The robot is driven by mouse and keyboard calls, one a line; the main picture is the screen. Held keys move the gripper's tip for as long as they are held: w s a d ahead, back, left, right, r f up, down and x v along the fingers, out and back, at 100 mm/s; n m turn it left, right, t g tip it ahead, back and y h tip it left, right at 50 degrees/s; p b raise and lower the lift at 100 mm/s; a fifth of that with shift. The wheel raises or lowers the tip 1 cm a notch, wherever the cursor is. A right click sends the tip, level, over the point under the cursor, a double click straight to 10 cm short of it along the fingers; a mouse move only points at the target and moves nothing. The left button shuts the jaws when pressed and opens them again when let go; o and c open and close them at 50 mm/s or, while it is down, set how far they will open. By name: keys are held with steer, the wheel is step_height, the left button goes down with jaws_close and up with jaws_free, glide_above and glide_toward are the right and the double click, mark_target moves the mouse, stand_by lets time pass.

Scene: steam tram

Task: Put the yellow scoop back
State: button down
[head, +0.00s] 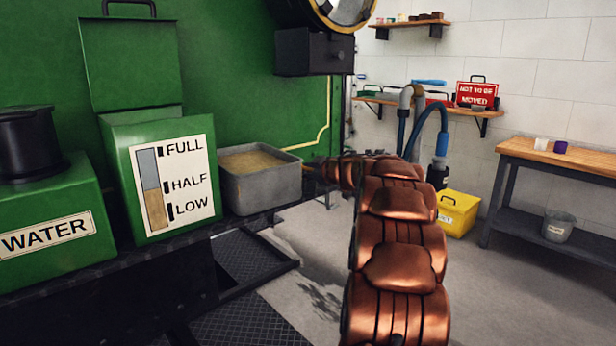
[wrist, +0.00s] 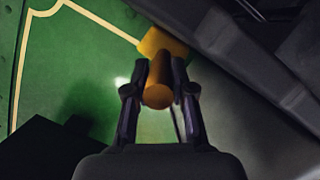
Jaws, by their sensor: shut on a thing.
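The yellow scoop (wrist: 162,42) is in my gripper in the wrist view. Its round handle end (wrist: 158,96) shows between the two dark fingers (wrist: 158,84), and part of its wider head shows beyond them. My gripper is shut on the handle. Green panelling with a cream line is behind the scoop. A grey metal bin (head: 262,195) of sand-like material stands left of the arm.
A green box with a level gauge (head: 173,187) and an open lid (head: 130,65) stands left of the bin. A green water tank (head: 50,230) is farther left. Floor between is clear.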

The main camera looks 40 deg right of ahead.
steer(key=shift+r, duration=0.1)
steer(key=c, duration=1)
jaws_free()
steer(key=shift+s+r, duration=0.15)
steer(key=shift+s, duration=0.25)
steer(key=shift+p+v, duration=1.7)
steer(key=shift+v, duration=3.9)
